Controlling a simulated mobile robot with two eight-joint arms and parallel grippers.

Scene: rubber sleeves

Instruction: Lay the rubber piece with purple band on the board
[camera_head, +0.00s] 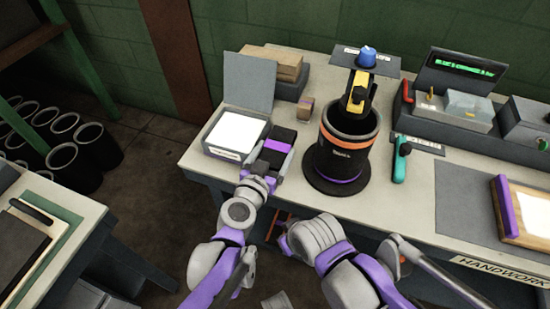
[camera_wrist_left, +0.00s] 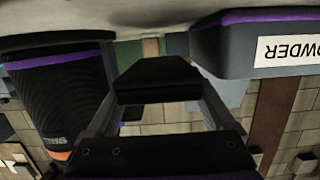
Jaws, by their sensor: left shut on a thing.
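My left gripper (camera_head: 278,150) is over the table, just right of the powder box. It is shut on a dark piece with a purple band across it, which looks like the rubber piece (camera_head: 277,145); its outline blends with the gripper. In the left wrist view a black block (camera_wrist_left: 158,80) sits between the finger ends. A wooden board (camera_head: 530,240) with a purple strip and a pale sheet lies at the right edge of the table, well away from the gripper. My right arm shows at the bottom middle; its gripper does not show.
A black cylinder (camera_head: 340,160) with orange and purple bands stands right of the left gripper. The open powder box (camera_head: 237,155) is left of it. A green-handled tool (camera_head: 401,160) and a display unit (camera_head: 460,75) stand further right.

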